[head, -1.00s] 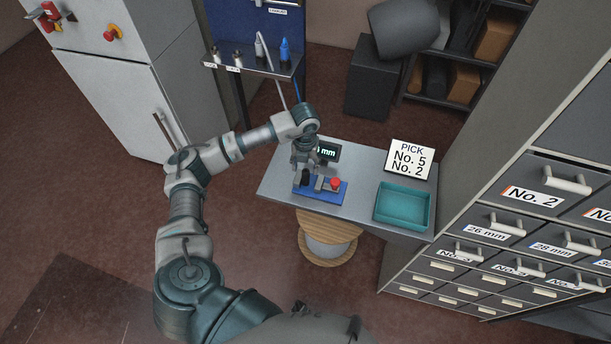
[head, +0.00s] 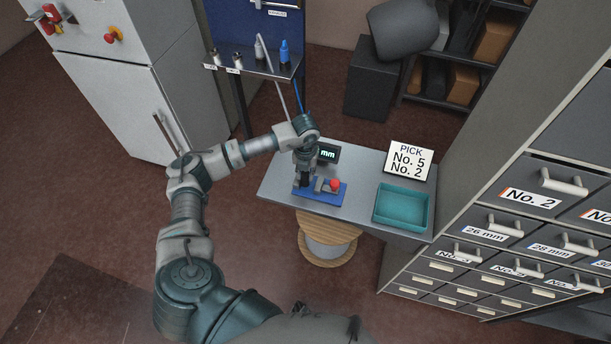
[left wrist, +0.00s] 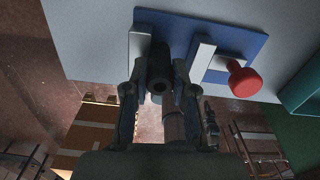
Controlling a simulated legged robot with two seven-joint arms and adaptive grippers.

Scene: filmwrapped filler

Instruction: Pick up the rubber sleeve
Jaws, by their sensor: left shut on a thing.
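The rubber sleeve (left wrist: 160,72) is a short black tube with a dark round hole in its end. It sits at the left part of a blue gauge base (head: 330,198) on the grey table; in the head view the sleeve (head: 304,181) shows just below my gripper. My left gripper (head: 304,172) is above the base, and in the left wrist view its two fingers (left wrist: 157,78) close on the sleeve from both sides. The sleeve looks still at the base; I cannot tell if it is clear of it. My right gripper is not in view.
A red knob (head: 335,184) stands on the base, right of the sleeve. A small display (head: 328,152) is behind. A teal tray (head: 403,222) and a sign (head: 410,160) reading PICK No. 5 No. 2 are on the right. A drawer cabinet (head: 484,222) stands further right.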

